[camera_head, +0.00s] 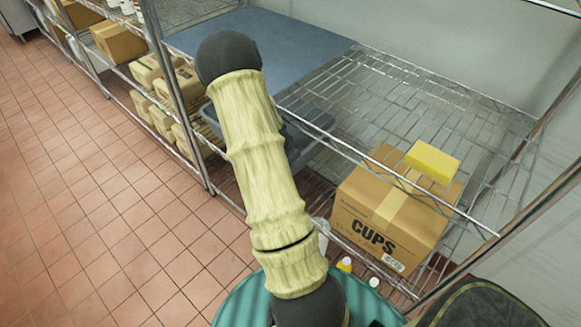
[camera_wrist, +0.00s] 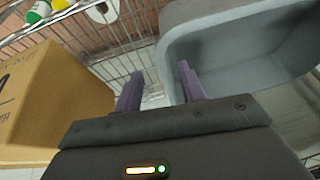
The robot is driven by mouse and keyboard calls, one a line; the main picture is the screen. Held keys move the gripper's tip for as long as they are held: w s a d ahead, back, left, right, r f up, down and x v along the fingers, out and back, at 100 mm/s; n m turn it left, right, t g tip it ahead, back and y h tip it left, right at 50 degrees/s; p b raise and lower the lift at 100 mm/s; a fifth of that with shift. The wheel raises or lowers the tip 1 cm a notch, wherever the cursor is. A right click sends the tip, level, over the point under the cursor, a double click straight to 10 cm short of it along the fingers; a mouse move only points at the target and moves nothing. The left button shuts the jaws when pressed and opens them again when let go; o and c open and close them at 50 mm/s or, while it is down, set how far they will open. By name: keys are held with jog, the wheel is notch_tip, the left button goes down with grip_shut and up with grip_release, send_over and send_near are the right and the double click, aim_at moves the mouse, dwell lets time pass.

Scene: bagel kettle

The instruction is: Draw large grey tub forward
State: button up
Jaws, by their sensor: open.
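The large grey tub (camera_wrist: 240,62) fills the right of the wrist view, its opening and inside facing the camera. In the head view part of the tub (camera_head: 308,118) shows beside my arm, below the top wire shelf; my arm hides the rest. My gripper (camera_wrist: 160,80) is open, with two purple fingers apart. The tub's left wall lies between them in the picture: the right finger overlaps the inside, the left finger is outside. Whether either finger touches the wall is unclear. In the head view my gripper is hidden by my arm.
A cardboard CUPS box (camera_head: 388,208) stands right of the tub, close to my left finger in the wrist view. A yellow block (camera_head: 433,162) is above it. A blue-grey board (camera_head: 285,45) lies on the top shelf. A metal post (camera_head: 182,100) stands left. Bottles (camera_head: 345,264) stand in front.

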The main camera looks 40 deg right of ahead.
jog(key=x, duration=0.8)
jog(key=shift+s+d, duration=0.1)
jog(key=shift+w+d+f, duration=0.2)
jog(key=shift+f, duration=0.45)
grip_shut()
dwell(0.6)
